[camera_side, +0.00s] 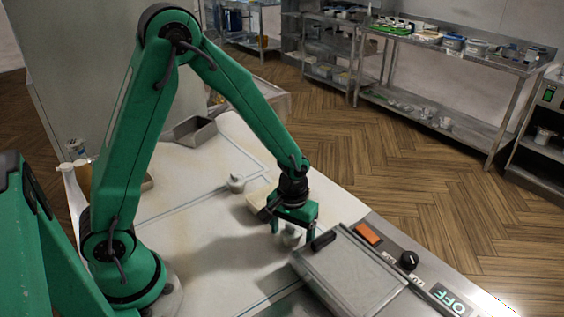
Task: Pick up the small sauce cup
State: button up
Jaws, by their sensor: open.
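A small pale cup (291,237), which looks like the sauce cup, stands on the white worktop (205,225) just left of the fryer unit. My gripper (294,229) points down over it, with one finger on each side of the cup in the picture. The fingers are apart, and I see no clear contact with the cup. The cup's upper part is partly hidden by the gripper, and its contents cannot be seen.
A lidded metal fryer unit (350,270) with a dark handle (323,240) lies close right of the gripper. A control panel has an orange switch (368,233) and a black knob (409,260). A small whitish pot (236,184) and a grey metal tray (195,131) are farther back.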

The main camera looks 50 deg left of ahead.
aim_at(292, 227)
jog(key=shift+c, duration=0.5)
jog(key=c, duration=1)
jog(key=shift+r, duration=0.15)
jog(key=shift+r, duration=0.75)
jog(key=r, duration=0.3)
jog(key=shift+s+d, duration=0.2)
jog(key=shift+d, duration=0.15)
jog(key=s+d+r, duration=0.6)
jog(key=s+d, duration=0.1)
jog(key=d, duration=0.1)
jog(key=shift+d+r, duration=0.15)
jog(key=shift+d, duration=0.05)
jog(key=shift+w, duration=0.15)
